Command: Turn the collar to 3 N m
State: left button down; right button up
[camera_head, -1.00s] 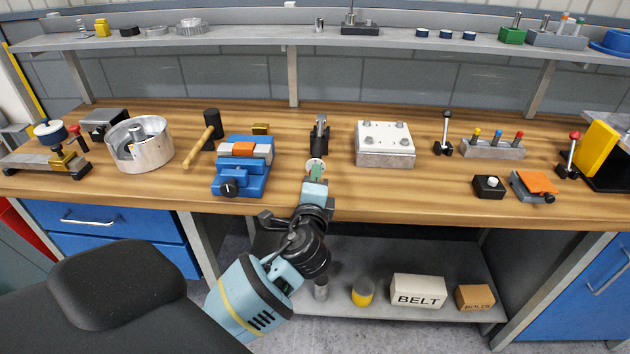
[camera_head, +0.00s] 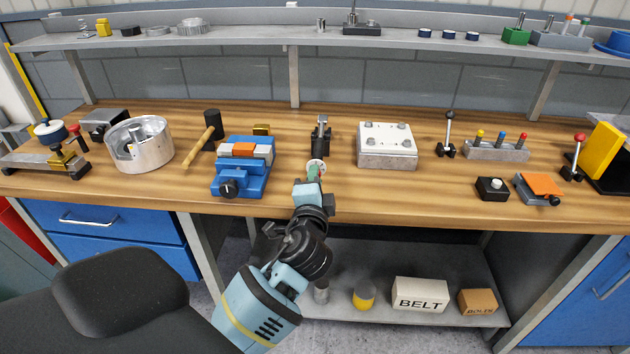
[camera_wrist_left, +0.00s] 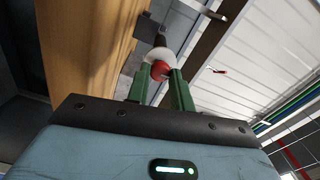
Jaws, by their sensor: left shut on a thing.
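My left gripper (camera_head: 313,173) reaches up over the front edge of the bench, with its green fingers at a small device standing there. In the left wrist view, the green fingers (camera_wrist_left: 160,74) are shut on a small red part, which I take to be the collar (camera_wrist_left: 161,69). A white disc (camera_wrist_left: 160,54) sits just beyond it, and a dark stem and block show behind. In the head view the white disc (camera_head: 317,164) shows in front of a dark stand (camera_head: 321,140). The fingers mostly hide the collar there. Scale marks are too small to read. My right gripper is not in view.
A blue vise (camera_head: 240,178) stands left of the gripper, with a mallet (camera_head: 207,138) beyond it. A bolted metal block (camera_head: 386,158) stands to the right. The bench top (camera_head: 335,195) is bare between them. A shelf (camera_head: 290,42) runs above the back.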

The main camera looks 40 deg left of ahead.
pick_arm(q)
jog(key=c, duration=1.2)
grip_release()
jog(key=shift+c, duration=0.2)
jog(key=v, duration=0.8)
jog(key=shift+b, duration=0.35)
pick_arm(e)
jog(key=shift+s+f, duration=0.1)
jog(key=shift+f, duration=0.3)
pick_arm(q)
jog(key=shift+w, duration=0.1)
